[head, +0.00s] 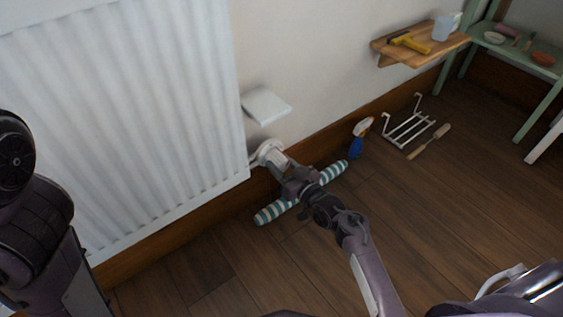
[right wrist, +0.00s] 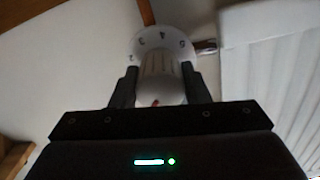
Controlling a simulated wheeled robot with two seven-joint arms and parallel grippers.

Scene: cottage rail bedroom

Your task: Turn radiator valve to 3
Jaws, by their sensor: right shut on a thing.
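The white radiator (head: 130,110) hangs on the wall at the left in the head view; its edge also shows in the right wrist view (right wrist: 275,75). The round white valve (head: 268,150) sits at the radiator's lower right corner.
A small white shelf (head: 267,104) juts from the wall just above the valve. A striped roll (head: 272,212) lies on the floor below my right arm. A blue spray bottle (head: 357,140), a white rack (head: 408,127) and a brush (head: 430,141) are farther right. A wooden shelf (head: 418,53) holds tools.

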